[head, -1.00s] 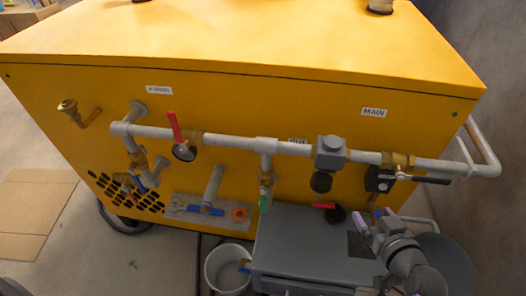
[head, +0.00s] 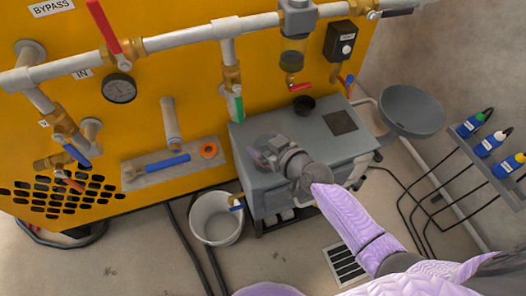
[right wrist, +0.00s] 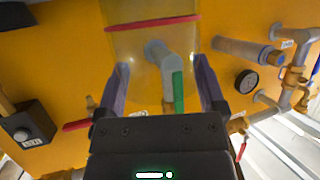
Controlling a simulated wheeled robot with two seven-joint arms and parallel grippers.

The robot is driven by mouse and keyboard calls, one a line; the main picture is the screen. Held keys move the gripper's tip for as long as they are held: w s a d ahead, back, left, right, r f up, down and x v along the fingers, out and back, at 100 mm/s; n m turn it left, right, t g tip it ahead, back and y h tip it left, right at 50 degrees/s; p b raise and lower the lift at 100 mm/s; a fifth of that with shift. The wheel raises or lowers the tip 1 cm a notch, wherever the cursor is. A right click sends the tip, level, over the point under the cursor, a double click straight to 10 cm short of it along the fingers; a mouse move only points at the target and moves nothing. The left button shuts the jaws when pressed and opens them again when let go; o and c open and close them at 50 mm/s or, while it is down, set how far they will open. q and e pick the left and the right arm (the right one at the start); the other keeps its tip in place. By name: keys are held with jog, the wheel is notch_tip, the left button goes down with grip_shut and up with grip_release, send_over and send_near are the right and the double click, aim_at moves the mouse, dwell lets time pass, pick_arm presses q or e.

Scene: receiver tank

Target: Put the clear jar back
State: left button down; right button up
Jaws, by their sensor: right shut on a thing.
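My right gripper (head: 266,154) is in front of the grey box, below the pipework in the head view. It is shut on the clear jar (right wrist: 140,45), which shows as a see-through shape with a red band between the two fingers (right wrist: 160,92) in the right wrist view. In the head view the jar is hard to make out against the grey box. A grey housing (head: 297,17) hangs on the white pipe at the upper middle. A see-through section with a dark lower part (head: 292,58) is under it, above a red-handled drain. My left gripper is out of view.
A green handle (head: 238,106), a gauge (head: 119,88) and a black switch box (head: 342,42) are nearby. A grey round basin (head: 412,110) is at the right.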

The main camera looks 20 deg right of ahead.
jog(key=shift+f, duration=0.55)
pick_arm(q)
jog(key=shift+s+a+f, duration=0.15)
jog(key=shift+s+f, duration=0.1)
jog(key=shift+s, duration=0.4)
pick_arm(e)
jog(key=o, duration=1.2)
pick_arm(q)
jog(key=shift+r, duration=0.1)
pick_arm(e)
jog(key=shift+o, duration=0.2)
jog(key=shift+r, duration=0.15)
